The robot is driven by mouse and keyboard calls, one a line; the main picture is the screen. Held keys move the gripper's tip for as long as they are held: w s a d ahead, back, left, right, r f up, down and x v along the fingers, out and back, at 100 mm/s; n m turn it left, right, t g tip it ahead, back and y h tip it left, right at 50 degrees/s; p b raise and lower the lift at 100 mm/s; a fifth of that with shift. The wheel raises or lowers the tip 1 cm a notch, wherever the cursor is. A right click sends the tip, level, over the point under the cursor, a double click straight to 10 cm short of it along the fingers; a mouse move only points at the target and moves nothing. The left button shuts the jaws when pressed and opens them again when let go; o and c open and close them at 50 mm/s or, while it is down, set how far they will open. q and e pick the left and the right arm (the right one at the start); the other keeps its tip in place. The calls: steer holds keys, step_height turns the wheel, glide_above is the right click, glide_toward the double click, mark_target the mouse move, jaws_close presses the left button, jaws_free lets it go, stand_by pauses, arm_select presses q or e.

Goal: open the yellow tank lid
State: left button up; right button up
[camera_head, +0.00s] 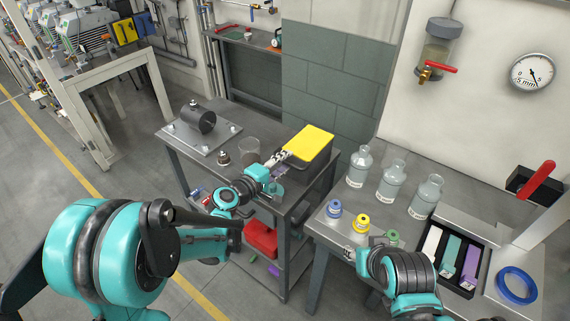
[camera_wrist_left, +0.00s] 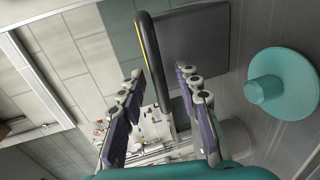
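The yellow lid (camera_head: 308,143) lies flat on top of a dark grey tank (camera_head: 318,163) on the middle grey table. In the left wrist view the tank's grey side (camera_wrist_left: 200,45) and a dark rounded edge with a thin yellow line (camera_wrist_left: 152,50) show ahead of the fingers. My left gripper (camera_head: 279,160) is at the lid's left end. Its two fingers (camera_wrist_left: 160,82) are apart, with the dark edge in line with the gap; I cannot tell if they touch it. My right gripper (camera_head: 350,252) is low by the right table, small and partly hidden by its arm.
A glass beaker (camera_head: 249,150) and a pump on a plate (camera_head: 203,123) stand left of the tank. A teal flanged piece (camera_wrist_left: 275,88) is beside it. Bottles (camera_head: 391,180), small capped jars (camera_head: 359,222) and a blue ring (camera_head: 517,285) are on the right table.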

arm_select(q)
steer(key=shift+w+d+f, duration=0.1)
steer(key=shift+w+d, duration=0.15)
steer(key=shift+w, duration=0.1)
jaws_close()
